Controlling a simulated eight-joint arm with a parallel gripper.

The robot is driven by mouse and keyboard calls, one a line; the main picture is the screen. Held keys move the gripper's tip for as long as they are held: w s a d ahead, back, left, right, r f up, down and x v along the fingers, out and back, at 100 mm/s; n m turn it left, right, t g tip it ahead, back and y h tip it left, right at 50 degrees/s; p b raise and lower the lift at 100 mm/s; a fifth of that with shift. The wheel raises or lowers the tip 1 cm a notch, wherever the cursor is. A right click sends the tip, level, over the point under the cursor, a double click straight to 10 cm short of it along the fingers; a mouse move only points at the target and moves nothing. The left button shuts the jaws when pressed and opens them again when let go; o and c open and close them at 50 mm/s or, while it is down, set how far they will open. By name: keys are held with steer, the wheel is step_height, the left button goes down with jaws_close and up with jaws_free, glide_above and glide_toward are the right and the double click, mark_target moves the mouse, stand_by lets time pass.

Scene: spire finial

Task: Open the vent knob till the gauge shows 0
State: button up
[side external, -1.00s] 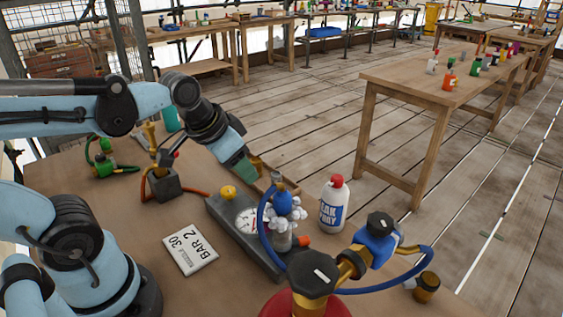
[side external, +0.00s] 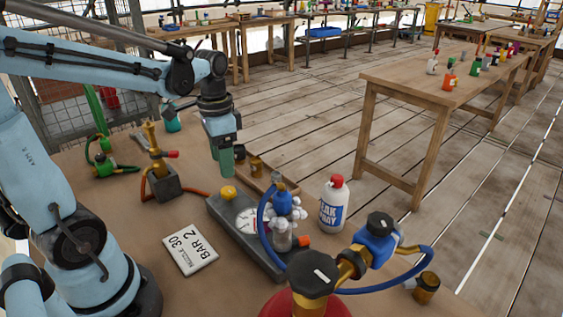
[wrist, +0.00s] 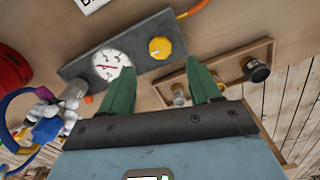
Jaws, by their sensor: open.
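The yellow vent knob (side external: 228,192) sits on top of the dark grey block (side external: 219,210). It also shows in the wrist view (wrist: 160,47). The round white gauge (side external: 246,220) with a red needle lies beside it on the same block, and in the wrist view the gauge (wrist: 113,63) is left of the knob. The needle's value is too small to read. My gripper (side external: 226,172) points down with green fingers, above and behind the knob, apart from it. In the wrist view the gripper (wrist: 163,80) is open and empty, its fingers apart below the knob.
A wooden tray (wrist: 233,59) with small jars lies close to the fingers. A blue-topped valve with white frosting (side external: 283,212), a spray bottle (side external: 333,204) and a brass valve with a hose (side external: 352,264) stand to the right. A card (side external: 190,249) lies in front.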

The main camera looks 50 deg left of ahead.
mark_target(226, 190)
steer(key=shift+f, duration=3.85)
steer(key=c, duration=1.1)
